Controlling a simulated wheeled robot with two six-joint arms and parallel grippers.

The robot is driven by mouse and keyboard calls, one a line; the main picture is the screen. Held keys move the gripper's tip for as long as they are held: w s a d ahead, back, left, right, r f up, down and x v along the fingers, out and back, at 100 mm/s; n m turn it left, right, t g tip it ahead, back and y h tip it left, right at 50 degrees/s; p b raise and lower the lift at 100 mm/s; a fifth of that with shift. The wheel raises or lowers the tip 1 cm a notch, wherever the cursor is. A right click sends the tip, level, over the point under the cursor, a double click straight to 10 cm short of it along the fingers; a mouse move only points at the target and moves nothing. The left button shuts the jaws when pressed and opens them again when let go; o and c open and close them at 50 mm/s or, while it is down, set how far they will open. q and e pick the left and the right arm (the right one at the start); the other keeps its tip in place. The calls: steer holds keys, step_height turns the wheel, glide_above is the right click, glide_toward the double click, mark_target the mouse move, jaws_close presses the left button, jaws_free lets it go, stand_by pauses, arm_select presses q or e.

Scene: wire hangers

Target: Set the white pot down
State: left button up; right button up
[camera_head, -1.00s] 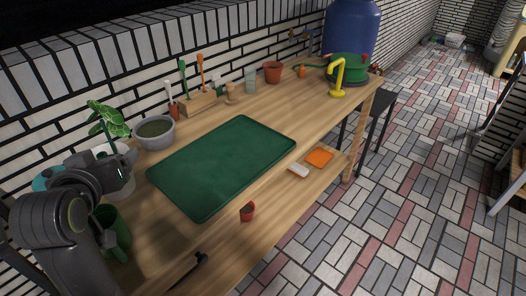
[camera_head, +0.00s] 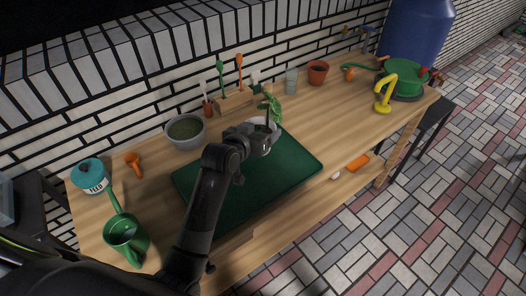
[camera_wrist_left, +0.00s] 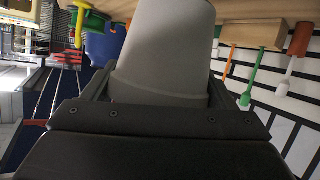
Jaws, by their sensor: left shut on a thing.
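The white pot (camera_head: 261,121) with its green leafy plant (camera_head: 273,106) is at the far edge of the dark green mat (camera_head: 290,172) in the head view, mostly hidden behind my left gripper (camera_head: 256,138). In the left wrist view the pot (camera_wrist_left: 160,45) fills the middle, with its wall between the two fingers of my left gripper (camera_wrist_left: 160,98), which is shut on it. I cannot tell whether the pot's base touches the mat. My right gripper is not in view.
A grey bowl of soil (camera_head: 186,130) and a wooden tool block (camera_head: 236,103) stand behind the mat. The mat's right part is clear.

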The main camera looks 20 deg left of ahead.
arm_select(q)
steer(key=f, duration=0.4)
steer(key=shift+s+f, duration=0.15)
steer(key=shift+s, duration=0.1)
steer(key=shift+w+f, duration=0.1)
steer(key=shift+f, duration=2)
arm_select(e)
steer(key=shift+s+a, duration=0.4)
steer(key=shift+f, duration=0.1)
arm_select(q)
steer(key=shift+f, duration=0.15)
steer(key=o, duration=1.2)
steer(key=shift+o, duration=0.2)
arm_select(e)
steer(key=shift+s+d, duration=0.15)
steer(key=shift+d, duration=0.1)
